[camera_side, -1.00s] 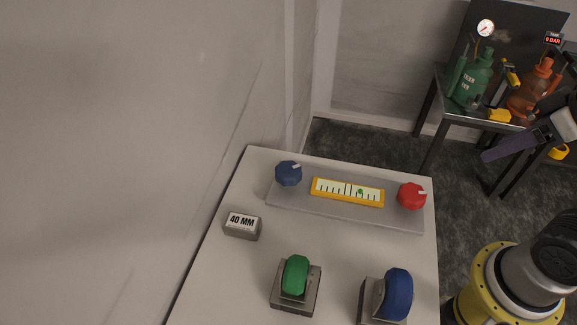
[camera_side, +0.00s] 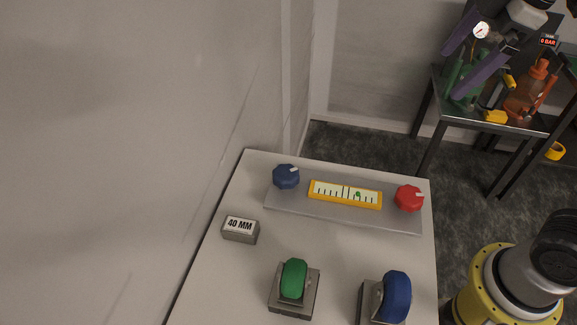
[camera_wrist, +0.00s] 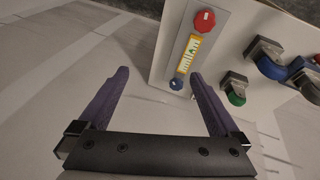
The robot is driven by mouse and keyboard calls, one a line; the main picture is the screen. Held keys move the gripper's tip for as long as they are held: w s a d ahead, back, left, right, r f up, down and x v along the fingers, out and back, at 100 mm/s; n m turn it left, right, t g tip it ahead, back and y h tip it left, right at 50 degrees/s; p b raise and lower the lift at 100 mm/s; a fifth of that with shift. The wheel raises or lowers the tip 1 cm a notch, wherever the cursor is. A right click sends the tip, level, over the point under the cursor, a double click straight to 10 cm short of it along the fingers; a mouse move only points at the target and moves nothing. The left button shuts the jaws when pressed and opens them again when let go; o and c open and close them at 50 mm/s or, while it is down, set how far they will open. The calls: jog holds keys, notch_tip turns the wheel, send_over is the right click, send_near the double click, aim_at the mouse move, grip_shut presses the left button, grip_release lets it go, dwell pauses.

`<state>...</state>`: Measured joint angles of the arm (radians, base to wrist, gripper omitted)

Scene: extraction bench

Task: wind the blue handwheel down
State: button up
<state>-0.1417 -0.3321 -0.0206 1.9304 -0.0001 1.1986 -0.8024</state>
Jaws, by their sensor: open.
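The blue handwheel (camera_side: 397,296) stands upright on a grey block at the front right of the bench in the side view. A blue wheel (camera_wrist: 270,67) on a dark block shows right of my gripper in the wrist view. A smaller blue knob (camera_side: 286,176) sits at the left end of a grey panel (camera_side: 290,205); it also shows in the wrist view (camera_wrist: 177,84). My gripper (camera_side: 450,72) has purple fingers spread apart and empty, high at the upper right of the side view, well away from the handwheel. In the wrist view my gripper (camera_wrist: 160,72) is open.
A green handwheel (camera_side: 294,278) stands left of the blue one. The panel has a yellow-framed scale (camera_side: 345,194) with a green mark and a red knob (camera_side: 409,198). A "40 MM" block (camera_side: 240,229) sits at left. A dark table (camera_side: 460,118) with bottles stands behind.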

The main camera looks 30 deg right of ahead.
jog(key=w+a+n+g, duration=0.1)
jog(key=w+a+n, duration=0.2)
jog(key=w+a, duration=0.25)
jog(key=n+g, duration=0.3)
jog(key=n, duration=0.2)
send_over(286, 172)
notch_tip(286, 172, down, 12)
jog(key=shift+h, duration=0.3)
notch_tip(286, 172, down, 13)
jog(key=c, duration=1.4)
